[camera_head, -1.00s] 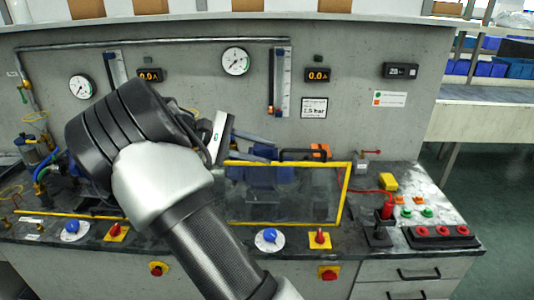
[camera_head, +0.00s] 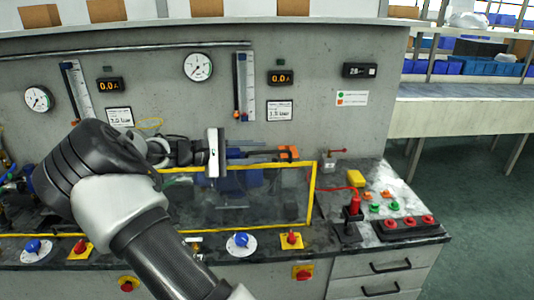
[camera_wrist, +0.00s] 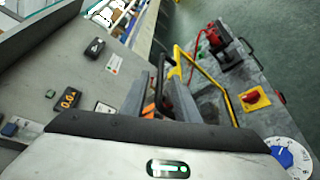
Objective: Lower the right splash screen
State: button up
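The right splash screen (camera_head: 255,207) is a clear panel in a yellow frame on the bench, in front of a blue pump (camera_head: 240,182). Its yellow frame also shows in the wrist view (camera_wrist: 222,88). A black bar handle (camera_head: 268,154) lies at the screen's top edge, and it also shows in the wrist view (camera_wrist: 160,72). My gripper (camera_head: 245,153) points right along the top edge, close to the handle's left end. In the wrist view my gripper's fingers (camera_wrist: 160,88) are apart, with the handle appearing ahead between them. Contact cannot be told.
An orange block (camera_head: 288,152) sits by the handle's right end. A blue knob (camera_head: 240,241) and red switch (camera_head: 291,238) lie in front. The wall panel stands close behind.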

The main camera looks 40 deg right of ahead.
aim_at(263, 152)
jog(key=shift+x, duration=1.9)
grip_shut()
